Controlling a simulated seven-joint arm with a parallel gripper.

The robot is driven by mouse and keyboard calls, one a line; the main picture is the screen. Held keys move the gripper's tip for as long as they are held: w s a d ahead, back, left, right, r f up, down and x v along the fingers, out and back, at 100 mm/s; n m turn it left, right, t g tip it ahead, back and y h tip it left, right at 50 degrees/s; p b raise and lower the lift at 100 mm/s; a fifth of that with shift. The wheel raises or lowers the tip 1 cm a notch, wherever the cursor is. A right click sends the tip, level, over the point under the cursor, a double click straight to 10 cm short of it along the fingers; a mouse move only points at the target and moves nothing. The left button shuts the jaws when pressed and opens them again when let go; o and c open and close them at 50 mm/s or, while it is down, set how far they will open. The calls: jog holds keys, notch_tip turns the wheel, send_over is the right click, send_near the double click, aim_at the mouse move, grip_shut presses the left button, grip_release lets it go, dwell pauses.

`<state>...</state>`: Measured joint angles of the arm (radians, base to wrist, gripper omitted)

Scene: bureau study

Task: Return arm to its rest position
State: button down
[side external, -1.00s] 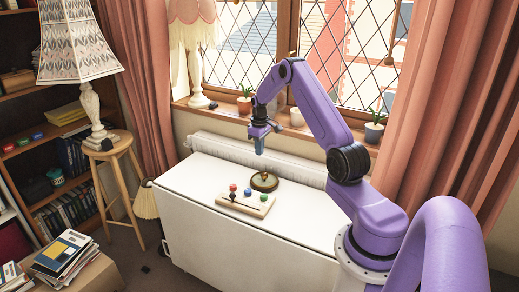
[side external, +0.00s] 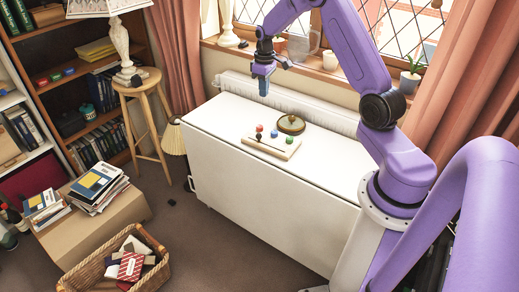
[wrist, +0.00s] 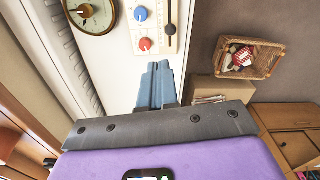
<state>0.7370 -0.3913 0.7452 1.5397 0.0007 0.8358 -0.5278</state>
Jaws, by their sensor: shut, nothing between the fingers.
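My gripper (side external: 263,86) hangs above the white cabinet top (side external: 222,118), high over its far half in the side view, with its blue fingers pointing down. In the wrist view its blue fingers (wrist: 158,80) lie side by side, shut with nothing between them. A pale panel (side external: 283,150) with red, blue and green knobs and a dark lever lies on the cabinet top below my gripper, apart from it. A round brass-rimmed dial (side external: 291,124) sits just behind the panel. It also shows in the wrist view at the top left.
A radiator (side external: 300,103) and a window sill with potted plants run behind the cabinet. A wooden stool (side external: 140,90) bears a lamp at the left. A wicker basket (side external: 72,283) and a cardboard box (side external: 120,213) stand on the floor. The cabinet's left part is bare.

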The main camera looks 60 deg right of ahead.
jog(key=s+a+r+n, duration=0.2)
jog(key=s+a+r, duration=0.15)
jog(key=a, duration=0.55)
jog(key=s+a+r+n, duration=0.25)
jog(key=s+a, duration=0.25)
jog(key=a, duration=0.3)
jog(key=s+a+r+n, duration=0.1)
jog(key=s+a+r, duration=0.25)
jog(key=a, duration=0.55)
jog(key=s+a+n, duration=0.1)
jog(key=s+n, duration=0.1)
jog(key=s, duration=0.9)
jog(key=s+a+r+n, duration=0.1)
jog(key=s+a+n, duration=0.1)
jog(key=s, duration=1)
jog(key=shift+a+r+n, duration=0.15)
jog(key=shift+r+n, duration=0.05)
jog(key=shift+n, duration=0.35)
